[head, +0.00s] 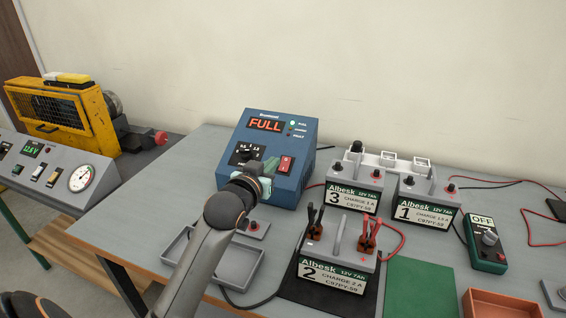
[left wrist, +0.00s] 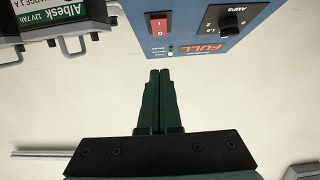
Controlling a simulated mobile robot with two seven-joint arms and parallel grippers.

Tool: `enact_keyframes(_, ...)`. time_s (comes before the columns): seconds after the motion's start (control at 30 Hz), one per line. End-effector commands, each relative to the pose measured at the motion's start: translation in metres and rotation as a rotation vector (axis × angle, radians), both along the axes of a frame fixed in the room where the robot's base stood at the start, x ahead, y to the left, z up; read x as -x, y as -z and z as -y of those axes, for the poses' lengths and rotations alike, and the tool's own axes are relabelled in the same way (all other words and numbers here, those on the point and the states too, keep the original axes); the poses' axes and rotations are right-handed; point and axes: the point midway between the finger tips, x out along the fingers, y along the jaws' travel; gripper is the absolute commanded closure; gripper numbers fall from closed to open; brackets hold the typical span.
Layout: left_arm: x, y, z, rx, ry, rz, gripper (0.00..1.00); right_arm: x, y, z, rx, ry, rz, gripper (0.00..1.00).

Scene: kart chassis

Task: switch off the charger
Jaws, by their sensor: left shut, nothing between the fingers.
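The charger (head: 306,145) is a blue box with a red FULL display, a lit green lamp, a black AMPS knob (head: 247,152) and a red rocker switch (head: 286,164). My left gripper (head: 271,164) is shut and empty, in front of the charger's face just left of the switch. In the left wrist view its closed dark green fingers (left wrist: 160,73) point toward the charger (left wrist: 203,22), and the switch (left wrist: 159,24) shows beyond the tips. A gap seems to separate tips and switch. I cannot tell clearly which way the rocker is tipped. My right gripper is out of view.
Battery 2 (head: 336,262), with black and red clamps, stands on a black mat right of my arm. Batteries 3 (head: 352,199) and 1 (head: 427,213) stand behind it. A grey tray (head: 238,265) lies beside my forearm. A green meter (head: 487,243) reads OFF at right.

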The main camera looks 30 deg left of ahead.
Motion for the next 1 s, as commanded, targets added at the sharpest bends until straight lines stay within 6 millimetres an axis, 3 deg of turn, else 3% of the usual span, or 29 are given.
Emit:
enact_keyframes(0.33, -0.056, 0.01, -0.014, -0.001, 0.0, 0.0, 1.0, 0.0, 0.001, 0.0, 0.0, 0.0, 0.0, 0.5)
enact_keyframes(0.4, -0.062, 0.022, -0.015, 0.0, 0.0, -0.004, 1.0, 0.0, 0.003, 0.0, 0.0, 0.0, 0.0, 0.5)
enact_keyframes(0.6, -0.073, 0.039, -0.017, 0.0, 0.0, -0.002, 1.0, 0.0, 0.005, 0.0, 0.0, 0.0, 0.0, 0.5)
enact_keyframes(1.0, -0.076, 0.043, -0.018, -0.001, 0.001, 0.0, 1.0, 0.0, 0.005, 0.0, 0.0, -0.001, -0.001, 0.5)
